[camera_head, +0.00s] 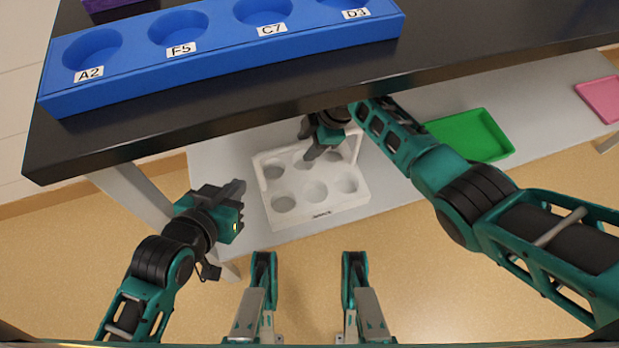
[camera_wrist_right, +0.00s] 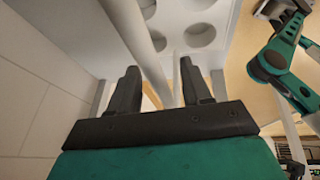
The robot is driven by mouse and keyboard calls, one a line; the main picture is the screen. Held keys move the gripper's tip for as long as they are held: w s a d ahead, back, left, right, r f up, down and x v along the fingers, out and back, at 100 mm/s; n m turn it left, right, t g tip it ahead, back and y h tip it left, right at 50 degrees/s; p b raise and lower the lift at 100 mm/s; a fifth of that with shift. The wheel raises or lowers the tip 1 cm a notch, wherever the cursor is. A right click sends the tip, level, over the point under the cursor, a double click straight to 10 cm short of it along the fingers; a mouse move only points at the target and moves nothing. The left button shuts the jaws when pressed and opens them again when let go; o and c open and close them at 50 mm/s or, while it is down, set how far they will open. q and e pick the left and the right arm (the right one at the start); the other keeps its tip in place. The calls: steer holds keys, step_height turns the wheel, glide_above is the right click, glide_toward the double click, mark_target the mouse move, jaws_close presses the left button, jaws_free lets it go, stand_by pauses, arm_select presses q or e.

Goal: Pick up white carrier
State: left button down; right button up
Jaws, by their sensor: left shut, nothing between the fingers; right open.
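The white carrier (camera_head: 335,207) rests on the light lower shelf, with two rows of round holes and a raised handle bar. Its holes look empty. My right gripper (camera_head: 312,143) is over the back of the carrier, covering part of its handle. In the right wrist view my right gripper (camera_wrist_right: 160,72) is open. The white handle bar (camera_wrist_right: 138,35) runs between its fingers as seen there; I cannot tell whether they touch it. My left gripper (camera_head: 240,190) is shut and empty, just left of the carrier and apart from it.
A black upper counter (camera_head: 230,105) overhangs the shelf (camera_head: 220,150). On it is a blue rack (camera_head: 220,55) with labelled round wells. A green tray (camera_head: 470,135) and a pink tray (camera_head: 600,98) lie on the shelf to the right. A shelf leg (camera_head: 135,195) stands at left.

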steer(key=shift+f+b, duration=0.25)
steer(key=shift+b, duration=0.05)
stand_by(0.5)
jaws_close()
stand_by(0.3)
stand_by(1.0)
